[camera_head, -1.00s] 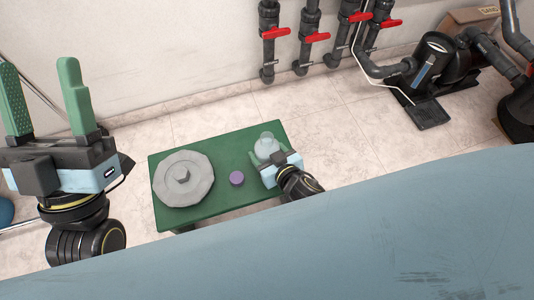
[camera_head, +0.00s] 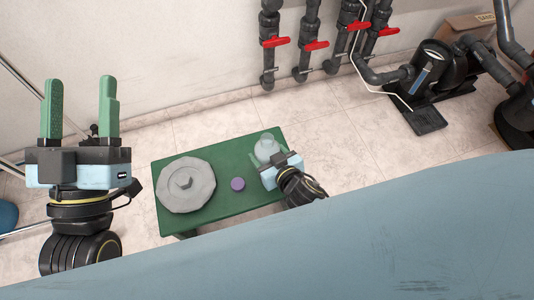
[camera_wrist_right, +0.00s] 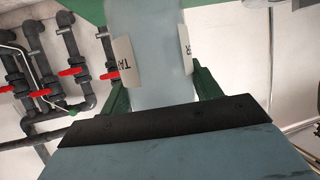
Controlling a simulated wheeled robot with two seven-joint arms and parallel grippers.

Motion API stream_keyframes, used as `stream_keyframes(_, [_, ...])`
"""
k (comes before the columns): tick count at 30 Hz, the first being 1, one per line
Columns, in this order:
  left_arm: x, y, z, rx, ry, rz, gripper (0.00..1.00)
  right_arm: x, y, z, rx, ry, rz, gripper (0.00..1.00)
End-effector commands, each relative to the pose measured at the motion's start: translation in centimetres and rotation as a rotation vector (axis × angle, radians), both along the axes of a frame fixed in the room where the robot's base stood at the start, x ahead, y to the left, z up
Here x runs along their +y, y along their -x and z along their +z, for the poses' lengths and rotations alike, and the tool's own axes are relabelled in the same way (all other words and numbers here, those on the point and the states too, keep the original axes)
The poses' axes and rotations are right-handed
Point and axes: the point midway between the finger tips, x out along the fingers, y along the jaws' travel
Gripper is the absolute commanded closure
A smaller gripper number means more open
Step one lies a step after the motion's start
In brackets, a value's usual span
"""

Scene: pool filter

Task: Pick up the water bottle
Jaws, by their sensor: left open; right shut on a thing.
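The water bottle (camera_head: 266,146) is a clear, pale bottle at the right end of the green table. In the right wrist view the bottle (camera_wrist_right: 148,75) fills the space between the green fingers and carries white label pieces with dark letters. My right gripper (camera_head: 270,160) is shut on it, one finger on each side; its fingers also show in the right wrist view (camera_wrist_right: 160,88). The bottle's base is hidden in the head view, so I cannot tell whether it touches the table. My left gripper (camera_head: 80,108) is open and empty, fingers pointing up, left of the table.
The green table (camera_head: 222,204) also bears a grey round lid (camera_head: 186,184) with a central knob and a small purple puck (camera_head: 238,184). Dark pipes with red valve handles (camera_head: 316,45) stand along the wall. A black pump (camera_head: 436,68) is at the right. A blue surface (camera_head: 350,235) fills the foreground.

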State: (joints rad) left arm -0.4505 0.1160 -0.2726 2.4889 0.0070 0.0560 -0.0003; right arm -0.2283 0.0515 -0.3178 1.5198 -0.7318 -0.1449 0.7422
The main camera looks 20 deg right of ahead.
Motion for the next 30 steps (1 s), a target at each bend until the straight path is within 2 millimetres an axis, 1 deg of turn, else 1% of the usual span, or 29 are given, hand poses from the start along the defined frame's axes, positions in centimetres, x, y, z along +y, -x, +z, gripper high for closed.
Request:
stream_keyframes(1, [0.0, -0.4, -0.3, 0.064, -0.020, 0.002, 0.42, 0.0, -0.1, 1.2, -0.005, -0.001, 0.001, 0.75])
stream_keyframes(4, [0.0, -1.1, -1.9, 0.201, -0.063, 0.006, 0.42, 0.0, -0.1, 2.3, -0.003, -0.001, 0.001, 0.75])
stream_keyframes(9, [0.5, -1.8, -6.2, 0.444, -0.138, 0.023, 0.42, 0.1, -0.1, 3.7, -0.005, -0.001, 0.002, 0.75])
stream_keyframes(15, [1.6, -1.2, -10.6, 0.699, -0.212, 0.041, 0.42, 0.0, -0.1, 5.2, -0.004, 0.000, 0.001, 0.75])
stream_keyframes(18, [2.0, -0.7, -12.2, 0.800, -0.239, 0.047, 0.42, 0.0, -0.1, 5.8, -0.005, -0.001, 0.001, 0.75])
stream_keyframes(24, [2.8, 0.4, -14.4, 0.937, -0.276, 0.057, 0.42, 0.0, -0.1, 6.5, -0.003, 0.000, 0.001, 0.75])
stream_keyframes(30, [3.1, 0.9, -15.3, 0.990, -0.290, 0.060, 0.42, 0.0, -0.1, 6.8, -0.003, 0.000, 0.001, 0.75])
